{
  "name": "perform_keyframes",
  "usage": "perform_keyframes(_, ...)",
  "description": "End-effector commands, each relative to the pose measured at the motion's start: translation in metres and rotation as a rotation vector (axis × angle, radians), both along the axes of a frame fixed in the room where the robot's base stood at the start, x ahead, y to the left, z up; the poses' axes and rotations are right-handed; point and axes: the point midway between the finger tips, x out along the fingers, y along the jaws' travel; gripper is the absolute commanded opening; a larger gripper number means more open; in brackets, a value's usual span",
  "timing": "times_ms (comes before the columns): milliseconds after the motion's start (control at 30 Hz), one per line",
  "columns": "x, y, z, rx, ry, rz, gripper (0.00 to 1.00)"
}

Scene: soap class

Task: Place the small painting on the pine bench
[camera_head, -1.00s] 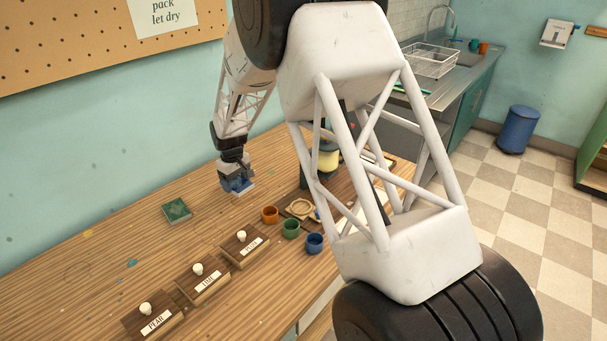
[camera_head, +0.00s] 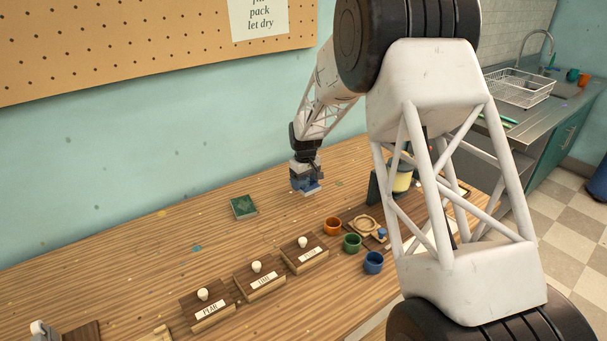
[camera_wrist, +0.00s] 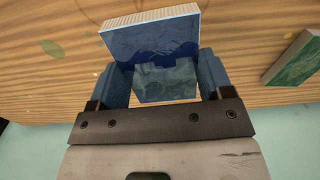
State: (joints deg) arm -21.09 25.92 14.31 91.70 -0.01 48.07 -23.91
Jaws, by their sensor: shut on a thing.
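My gripper (camera_head: 306,178) is shut on a small blue painting (camera_wrist: 158,42) with a pale edge. In the wrist view the painting sits between the two blue fingers, its blue painted face towards the camera. In the head view the painting (camera_head: 309,189) shows as a small blue piece under my gripper, at or just above the wooden bench top (camera_head: 120,265); I cannot tell whether it touches. A second small painting, green (camera_head: 244,206), lies flat to the left of my gripper, and its edge shows in the wrist view (camera_wrist: 297,60).
Three labelled wooden blocks with white knobs (camera_head: 257,275) stand along the front. Orange (camera_head: 332,226), green (camera_head: 352,243) and blue (camera_head: 373,262) cups stand right of them. A dark green stand with a yellowish jar (camera_head: 402,178) is partly behind my arm. Bench left of the green painting is clear.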

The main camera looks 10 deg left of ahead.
Motion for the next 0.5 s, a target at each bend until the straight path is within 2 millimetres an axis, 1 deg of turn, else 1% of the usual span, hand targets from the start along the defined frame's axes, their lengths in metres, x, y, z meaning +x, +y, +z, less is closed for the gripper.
perform_keyframes(100,0.015,0.006,-0.002,0.000,0.000,0.000,0.51)
perform_keyframes(500,0.060,0.023,-0.006,0.000,0.000,0.000,0.51)
